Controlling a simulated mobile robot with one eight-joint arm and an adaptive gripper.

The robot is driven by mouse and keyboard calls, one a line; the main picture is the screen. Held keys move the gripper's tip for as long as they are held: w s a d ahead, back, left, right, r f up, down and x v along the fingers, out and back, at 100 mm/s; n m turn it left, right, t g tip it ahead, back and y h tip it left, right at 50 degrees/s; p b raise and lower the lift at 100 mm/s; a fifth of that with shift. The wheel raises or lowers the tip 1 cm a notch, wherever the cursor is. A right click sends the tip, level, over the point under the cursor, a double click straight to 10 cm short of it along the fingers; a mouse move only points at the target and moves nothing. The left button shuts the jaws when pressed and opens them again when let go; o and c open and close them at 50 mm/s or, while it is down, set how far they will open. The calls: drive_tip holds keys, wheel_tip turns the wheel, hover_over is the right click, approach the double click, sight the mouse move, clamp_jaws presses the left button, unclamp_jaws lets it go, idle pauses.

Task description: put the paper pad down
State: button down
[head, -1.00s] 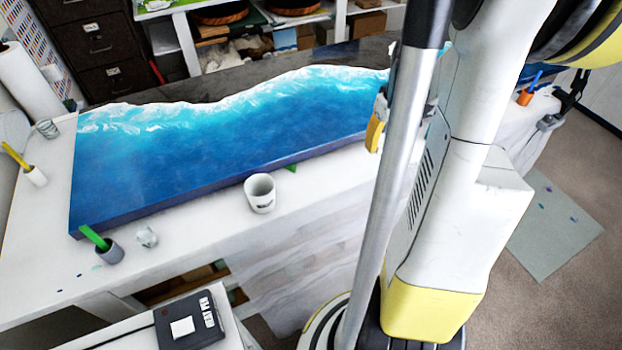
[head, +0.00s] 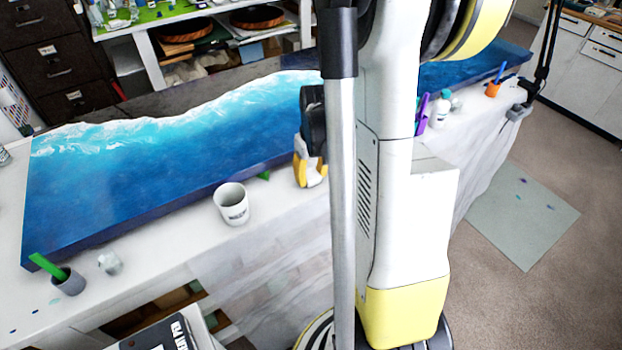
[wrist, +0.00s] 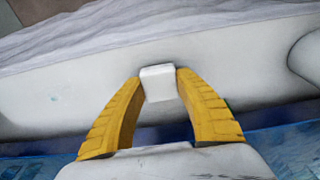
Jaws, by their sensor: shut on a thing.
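The paper pad (wrist: 158,83) is a small white block between the two yellow fingertips of my gripper (wrist: 159,86) in the wrist view. My gripper is shut on it, above the white strip of tabletop. Whether the pad touches the table cannot be told. In the head view my gripper (head: 311,178) is at the front edge of the blue resin slab, right of the white mug. The pad is hard to make out there, and my arm covers the area to the right.
The white mug (head: 232,210) stands left of my gripper on the table's front strip (head: 165,245). The blue resin slab (head: 150,170) fills the table behind. A grey cup with a green stick (head: 69,281) is at left; bottles and an orange cup (head: 493,90) are at right.

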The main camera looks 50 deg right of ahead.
sight(314, 178)
drive_tip(key=shift+f, duration=0.2)
drive_tip(key=c, duration=0.9)
unclamp_jaws()
drive_tip(key=shift+c, duration=0.2)
drive_tip(key=shift+r, duration=0.1)
drive_tip(key=shift+r, duration=0.1)
wheel_tip(314, 178, up, 12)
drive_tip(key=s+p, duration=0.2)
drive_tip(key=p, duration=0.3)
drive_tip(key=s+a+r+n+t, duration=0.1)
drive_tip(key=a+r+t, duration=0.2)
drive_tip(key=a, duration=0.9)
drive_tip(key=s+a+r+n+t, duration=0.1)
drive_tip(key=a+r, duration=0.5)
drive_tip(key=a, duration=0.7)
drive_tip(key=shift+s+a+r+n+t, duration=0.15)
drive_tip(key=shift+s+a+n+t, duration=0.2)
drive_tip(key=shift+s+t, duration=0.5)
